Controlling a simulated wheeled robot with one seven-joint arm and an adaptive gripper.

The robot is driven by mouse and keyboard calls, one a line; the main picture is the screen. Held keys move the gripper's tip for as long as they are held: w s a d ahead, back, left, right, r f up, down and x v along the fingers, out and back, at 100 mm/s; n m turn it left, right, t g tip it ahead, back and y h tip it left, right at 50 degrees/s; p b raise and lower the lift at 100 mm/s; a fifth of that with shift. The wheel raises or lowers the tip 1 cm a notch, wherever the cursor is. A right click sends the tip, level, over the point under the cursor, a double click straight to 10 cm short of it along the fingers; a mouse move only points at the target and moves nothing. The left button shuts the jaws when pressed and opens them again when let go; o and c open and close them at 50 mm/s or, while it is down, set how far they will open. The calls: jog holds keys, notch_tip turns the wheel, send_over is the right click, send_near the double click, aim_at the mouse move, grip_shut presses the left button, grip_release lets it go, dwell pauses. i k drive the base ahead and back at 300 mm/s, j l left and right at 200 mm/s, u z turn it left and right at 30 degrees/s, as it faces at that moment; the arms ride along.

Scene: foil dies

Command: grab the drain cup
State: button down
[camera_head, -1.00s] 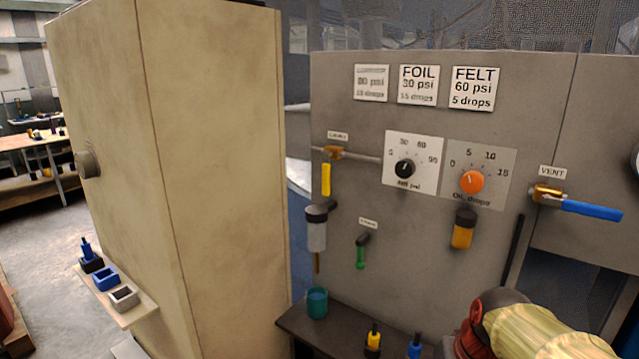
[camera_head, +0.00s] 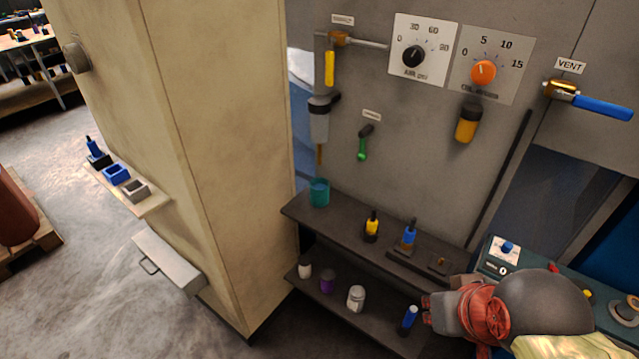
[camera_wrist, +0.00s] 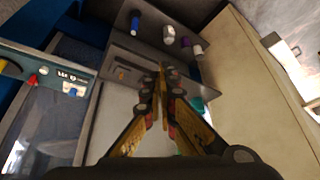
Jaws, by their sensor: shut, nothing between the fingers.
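The drain cup, a small teal cup (camera_head: 319,193), stands upright at the left end of the upper dark shelf (camera_head: 340,217), under the clear filter bowl (camera_head: 319,125) and its thin brown tube. My gripper (camera_head: 427,309) is at the lower right of the head view, beside the lower shelf's right end, well right of the cup and lower in the picture. In the wrist view my gripper (camera_wrist: 162,75) has its fingers together with nothing between them. A bit of teal (camera_wrist: 197,105) shows beside the right finger there, mostly hidden.
A yellow-topped tool (camera_head: 371,227) and a blue-topped tool (camera_head: 409,236) stand on the upper shelf. The lower shelf holds a white jar (camera_head: 356,298), a purple jar (camera_head: 327,282) and a blue-capped bottle (camera_head: 408,318). A tall beige cabinet (camera_head: 215,150) stands left of the shelves.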

aim_at(318, 186)
jog(key=i+j+z, duration=0.1)
jog(key=j, duration=0.25)
jog(key=i+j+z, duration=0.1)
jog(key=i+j, duration=0.15)
jog(key=i+j+z, duration=0.1)
jog(key=j, duration=0.35)
jog(key=i+j+z, duration=0.1)
jog(key=j, duration=0.25)
jog(key=i+j+z, duration=0.1)
jog(key=j, duration=0.3)
jog(key=i+j+z, duration=0.1)
jog(key=j, duration=0.3)
jog(key=i, duration=0.1)
